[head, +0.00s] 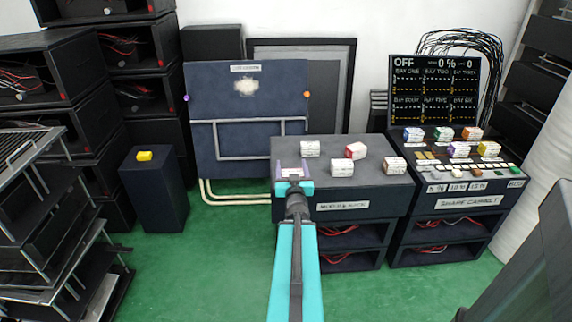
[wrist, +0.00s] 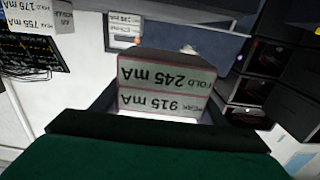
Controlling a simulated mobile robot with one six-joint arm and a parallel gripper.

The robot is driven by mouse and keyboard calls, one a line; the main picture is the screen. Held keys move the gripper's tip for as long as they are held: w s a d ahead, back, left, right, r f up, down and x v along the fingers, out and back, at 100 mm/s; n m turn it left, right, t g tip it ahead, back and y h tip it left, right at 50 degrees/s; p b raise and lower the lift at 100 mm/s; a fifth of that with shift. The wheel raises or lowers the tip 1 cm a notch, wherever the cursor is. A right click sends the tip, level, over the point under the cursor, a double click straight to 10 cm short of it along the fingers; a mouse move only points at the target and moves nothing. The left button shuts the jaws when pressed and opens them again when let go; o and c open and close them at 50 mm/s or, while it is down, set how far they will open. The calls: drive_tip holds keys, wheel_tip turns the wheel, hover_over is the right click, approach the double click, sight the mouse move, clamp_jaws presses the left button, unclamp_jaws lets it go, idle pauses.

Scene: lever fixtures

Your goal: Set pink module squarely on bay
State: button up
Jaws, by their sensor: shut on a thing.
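My gripper (head: 291,173) is at the front left corner of the dark workbench, at the end of my teal arm. It is shut on a pale block with thin pinkish edges, which I take as the pink module (wrist: 165,88). The shape cabinet (head: 458,200) at the right carries blue, green, orange, purple and yellow modules. I cannot tell which spot is the bay.
Several white labelled blocks, one with a red side (head: 355,150), stand on the workbench (head: 375,190). A display board (head: 434,90) reading OFF rises behind the cabinet. A dark pedestal (head: 153,195) with a yellow block stands left. Green floor (head: 225,260) is clear in front.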

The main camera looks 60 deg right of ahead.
drive_tip(key=shift+w+d+f+b, duration=0.1)
drive_tip(key=shift+w+d+b, duration=0.15)
drive_tip(key=shift+b, duration=0.9)
drive_tip(key=shift+w+a+f+x, duration=0.1)
drive_tip(key=shift+x, duration=1.4)
drive_tip(key=shift+w+a+f+x, duration=0.1)
drive_tip(key=shift+w+x, duration=0.05)
drive_tip(key=shift+x, duration=1.3)
drive_tip(key=shift+w+a+f+x, duration=0.1)
drive_tip(key=shift+x, duration=1.4)
drive_tip(key=shift+x, duration=0.9)
drive_tip(key=shift+f+b, duration=0.4)
drive_tip(key=shift+f, duration=1.2)
drive_tip(key=shift+a+f, duration=0.1)
drive_tip(key=shift+f, duration=0.2)
drive_tip(key=o, duration=1.1)
drive_tip(key=shift+o, duration=0.2)
drive_tip(key=shift+r, duration=0.15)
